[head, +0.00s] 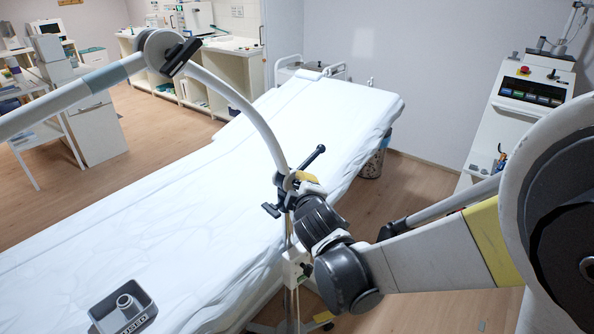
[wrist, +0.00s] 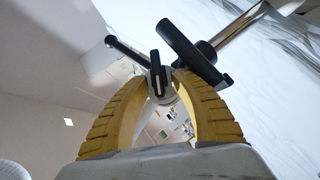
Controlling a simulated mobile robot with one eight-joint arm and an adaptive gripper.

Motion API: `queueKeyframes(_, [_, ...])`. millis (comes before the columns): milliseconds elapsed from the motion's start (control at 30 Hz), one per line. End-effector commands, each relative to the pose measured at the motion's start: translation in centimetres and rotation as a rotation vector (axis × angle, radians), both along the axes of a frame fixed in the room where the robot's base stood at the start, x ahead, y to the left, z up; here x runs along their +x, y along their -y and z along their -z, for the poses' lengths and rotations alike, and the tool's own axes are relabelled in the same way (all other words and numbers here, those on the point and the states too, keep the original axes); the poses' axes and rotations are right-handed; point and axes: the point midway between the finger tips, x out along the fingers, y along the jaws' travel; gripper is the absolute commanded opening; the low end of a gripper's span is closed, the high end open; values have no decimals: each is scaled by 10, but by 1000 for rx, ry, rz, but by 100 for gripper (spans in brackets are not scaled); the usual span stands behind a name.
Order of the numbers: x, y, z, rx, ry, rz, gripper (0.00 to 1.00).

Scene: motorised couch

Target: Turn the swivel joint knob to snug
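The swivel joint (head: 288,184) sits at the lower end of a curved pale tube that hangs over the couch. Black handles stick out from it: a long lever (head: 312,158) up to the right and a short one (head: 270,210) to the lower left. My gripper (head: 305,178) is at this joint, its yellow fingers partly hidden. In the wrist view my gripper's (wrist: 161,84) two curved yellow fingers close in on both sides of a small grey round knob with a black slotted wing (wrist: 157,76). A thick black bar (wrist: 190,50) crosses just beyond the right fingertip.
The couch (head: 300,110) with a white sheet lies under the joint. A grey tray (head: 122,308) with a ring-shaped part sits on its near end. Another black clamp handle (head: 180,57) is on the upper elbow. A control cart (head: 525,100) stands at right.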

Motion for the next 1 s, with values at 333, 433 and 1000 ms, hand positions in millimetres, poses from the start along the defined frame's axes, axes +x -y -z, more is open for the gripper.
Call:
queueKeyframes(333, [6, -1, 2, 1, 0, 0, 29])
queueKeyframes(433, [6, -1, 2, 1, 0, 0, 4])
queueKeyframes(1000, [7, 2, -3, 147, -172, 3, 0])
